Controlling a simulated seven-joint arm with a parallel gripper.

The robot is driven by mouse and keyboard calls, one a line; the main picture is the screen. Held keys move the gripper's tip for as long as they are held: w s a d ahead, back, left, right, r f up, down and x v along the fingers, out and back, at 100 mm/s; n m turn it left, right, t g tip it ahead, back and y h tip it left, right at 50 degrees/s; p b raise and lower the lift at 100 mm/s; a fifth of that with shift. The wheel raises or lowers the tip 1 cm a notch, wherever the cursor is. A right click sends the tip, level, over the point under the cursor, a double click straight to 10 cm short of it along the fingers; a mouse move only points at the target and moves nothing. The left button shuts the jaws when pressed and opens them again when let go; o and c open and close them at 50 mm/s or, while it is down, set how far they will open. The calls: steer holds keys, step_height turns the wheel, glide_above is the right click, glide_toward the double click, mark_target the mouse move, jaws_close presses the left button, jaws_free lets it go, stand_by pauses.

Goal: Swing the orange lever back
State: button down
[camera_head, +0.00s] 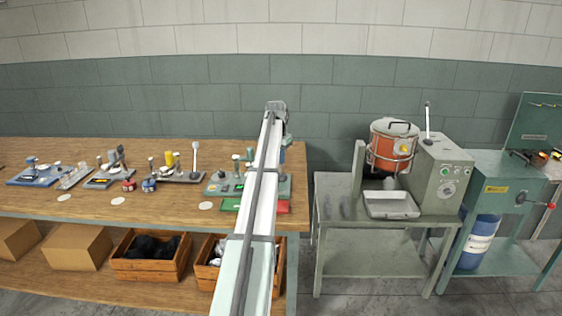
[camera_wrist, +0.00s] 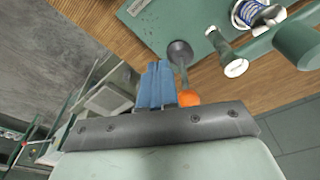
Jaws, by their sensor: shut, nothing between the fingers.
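The wooden bench (camera_head: 100,208) carries several other small devices to the left. In the wrist view a coiled part (camera_wrist: 250,12) and a thick green cylinder (camera_wrist: 298,42) stand right of the lever. A grey table with an orange pot (camera_head: 391,146) is to the right.

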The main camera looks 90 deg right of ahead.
steer(key=shift+d+r, duration=0.15)
steer(key=shift+d, duration=0.35)
steer(key=shift+d+r, duration=0.15)
steer(key=shift+d, duration=0.35)
steer(key=shift+d, duration=1.05)
steer(key=shift+r, duration=0.1)
steer(key=shift+d, duration=1.2)
